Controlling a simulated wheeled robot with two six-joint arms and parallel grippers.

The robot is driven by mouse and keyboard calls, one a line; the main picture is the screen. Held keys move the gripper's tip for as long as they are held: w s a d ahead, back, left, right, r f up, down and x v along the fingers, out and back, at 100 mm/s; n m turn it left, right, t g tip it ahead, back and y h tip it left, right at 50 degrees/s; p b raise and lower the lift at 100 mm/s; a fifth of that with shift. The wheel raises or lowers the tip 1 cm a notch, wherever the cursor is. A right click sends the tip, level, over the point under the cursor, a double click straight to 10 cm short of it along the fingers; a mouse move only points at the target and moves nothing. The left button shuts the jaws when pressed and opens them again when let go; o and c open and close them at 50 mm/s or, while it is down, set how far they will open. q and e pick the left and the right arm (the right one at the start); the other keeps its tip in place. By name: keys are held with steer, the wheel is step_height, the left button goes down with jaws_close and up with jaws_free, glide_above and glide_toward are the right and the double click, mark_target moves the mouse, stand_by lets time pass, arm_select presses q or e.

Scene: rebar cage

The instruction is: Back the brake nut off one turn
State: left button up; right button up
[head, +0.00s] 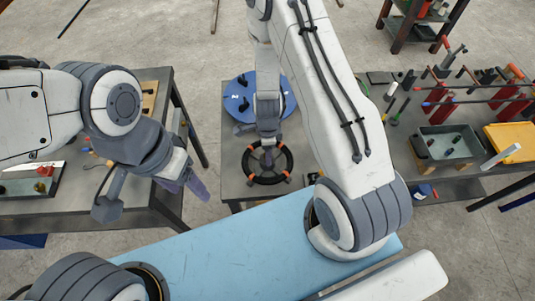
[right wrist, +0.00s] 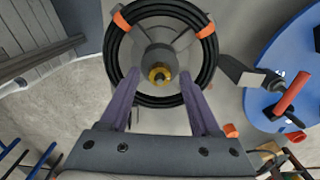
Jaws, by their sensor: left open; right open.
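The brass-coloured nut (right wrist: 160,74) sits on a grey hub at the centre of a black coil with orange ties (right wrist: 118,45). The coil shows in the head view (head: 247,170) at the middle table, where my right gripper (head: 268,155) hides its centre. In the right wrist view my right gripper's two purple fingers (right wrist: 159,84) are open, one on each side of the nut, with gaps between them and it. My left gripper (head: 188,186) is open and empty, over the near edge of the left table.
A blue disc (head: 243,97) lies behind the coil. The right table carries a grey bin (head: 447,155), a yellow tray (head: 515,138) and red clamps (head: 508,100). The left table (head: 150,212) holds small parts. Bare floor separates the tables.

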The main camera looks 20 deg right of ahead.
jaws_close()
steer(key=shift+n, duration=0.3)
